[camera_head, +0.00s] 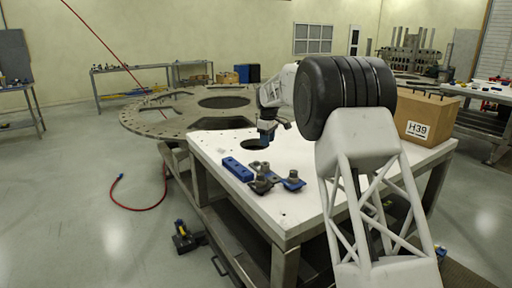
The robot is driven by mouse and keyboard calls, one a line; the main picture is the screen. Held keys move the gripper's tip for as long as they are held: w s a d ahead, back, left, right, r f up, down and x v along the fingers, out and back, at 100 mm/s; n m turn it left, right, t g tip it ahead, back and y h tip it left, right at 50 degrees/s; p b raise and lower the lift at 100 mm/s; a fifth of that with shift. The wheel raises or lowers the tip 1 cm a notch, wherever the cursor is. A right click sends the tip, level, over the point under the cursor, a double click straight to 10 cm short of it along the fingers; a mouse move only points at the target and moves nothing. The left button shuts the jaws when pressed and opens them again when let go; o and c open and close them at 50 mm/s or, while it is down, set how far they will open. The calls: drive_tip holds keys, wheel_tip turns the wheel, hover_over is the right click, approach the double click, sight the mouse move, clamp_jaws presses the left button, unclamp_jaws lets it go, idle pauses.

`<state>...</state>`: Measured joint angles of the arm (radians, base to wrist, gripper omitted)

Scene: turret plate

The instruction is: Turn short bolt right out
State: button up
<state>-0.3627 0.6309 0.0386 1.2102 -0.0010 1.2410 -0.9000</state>
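My arm reaches over the white-topped workbench (335,188). My gripper (268,138) points down near the bench's far left corner, above or beside a dark round opening (253,145). Something blue shows at its end; whether it is part of my gripper or held cannot be told, and the fingers are too small to read. A blue fixture (290,182) with dark bolt-like pieces (262,183) lies on the bench, nearer the camera and apart from my gripper. I cannot tell which piece is the short bolt. The large round turret plate (165,122) stands behind the bench.
A blue block (237,168) with holes lies left of the fixture. A brown box marked H39 (425,118) stands at the bench's right rear. A red hose (152,208) and a dark tool (186,238) lie on the floor at left. The bench's front top is mostly clear.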

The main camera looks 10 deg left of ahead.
drive_tip(key=shift+n, duration=0.8)
drive_tip(key=w+a+f, duration=0.1)
drive_tip(key=a, duration=0.1)
drive_tip(key=w+a+f, duration=0.1)
drive_tip(key=a+f, duration=0.1)
drive_tip(key=w+a+f, duration=0.1)
drive_tip(key=a+f, duration=0.1)
drive_tip(key=shift+w+f, duration=0.2)
drive_tip(key=shift+w, duration=0.2)
drive_tip(key=shift+f, duration=0.15)
